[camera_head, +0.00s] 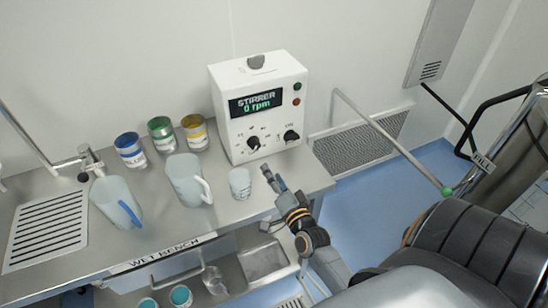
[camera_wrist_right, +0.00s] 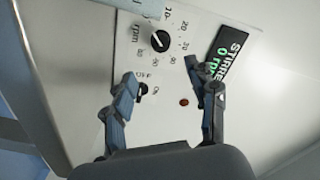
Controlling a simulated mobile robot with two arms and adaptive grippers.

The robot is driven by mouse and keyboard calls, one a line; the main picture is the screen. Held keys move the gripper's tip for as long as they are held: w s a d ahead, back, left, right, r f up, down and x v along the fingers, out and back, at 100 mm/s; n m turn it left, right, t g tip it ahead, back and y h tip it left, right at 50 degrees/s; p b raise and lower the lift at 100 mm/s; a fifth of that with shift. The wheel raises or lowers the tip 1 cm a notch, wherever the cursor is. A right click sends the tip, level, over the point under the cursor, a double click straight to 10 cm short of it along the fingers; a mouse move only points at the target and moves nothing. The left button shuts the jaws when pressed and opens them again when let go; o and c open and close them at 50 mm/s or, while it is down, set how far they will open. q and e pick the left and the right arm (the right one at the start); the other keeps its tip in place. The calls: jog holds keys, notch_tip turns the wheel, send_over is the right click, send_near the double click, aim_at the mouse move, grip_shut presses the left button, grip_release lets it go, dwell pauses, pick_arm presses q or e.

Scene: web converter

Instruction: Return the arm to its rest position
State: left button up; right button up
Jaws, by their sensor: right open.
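My right gripper (camera_head: 273,180) is open in the head view, at the front right edge of the wet bench, in front of the stirrer. Its fingers also show in the right wrist view (camera_wrist_right: 163,98), apart with nothing between them, facing the stirrer's panel. The white stirrer box (camera_head: 258,107) stands on the bench; its display (camera_head: 256,103) reads 0 rpm. It has two black knobs on its front. In the right wrist view the rpm knob (camera_wrist_right: 159,41) is seen above the fingers. My left gripper is not in view.
A metal rail (camera_head: 390,142) runs at right. Blue floor (camera_head: 365,200) is open beyond the bench.

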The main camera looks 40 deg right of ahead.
jog(key=shift+s, duration=0.25)
jog(key=shift+a, duration=0.15)
